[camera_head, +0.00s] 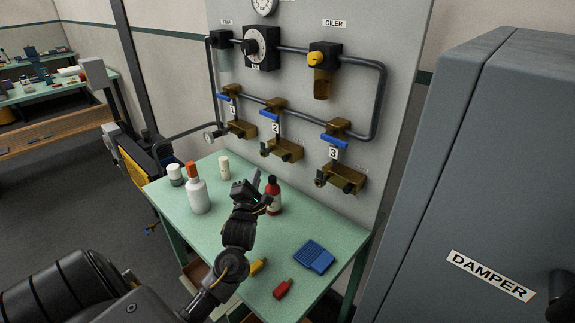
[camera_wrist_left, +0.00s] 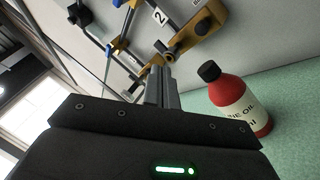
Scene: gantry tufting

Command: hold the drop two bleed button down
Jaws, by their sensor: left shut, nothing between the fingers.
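Drop two is the middle of three brass drops on the panel, marked with a "2" label (camera_head: 275,128). Its blue lever (camera_head: 269,115) sits above a lower brass block (camera_head: 287,150). A small fitting at the left end of that block may be the bleed button, but it is too small to be sure. My left gripper (camera_head: 257,178) is below and left of drop two, over the bench. Its fingers (camera_wrist_left: 160,84) are shut and empty, pointing toward the panel, apart from the brass block (camera_wrist_left: 204,26) in the left wrist view. My right gripper is not in view.
A red oil bottle (camera_head: 274,198) stands close beside my left gripper. White bottles (camera_head: 198,196) stand on the left of the green bench (camera_head: 225,240). A blue item (camera_head: 314,256) lies at the right. Drops one (camera_head: 241,128) and three (camera_head: 342,178) flank drop two. A grey damper cabinet (camera_head: 470,150) fills the right.

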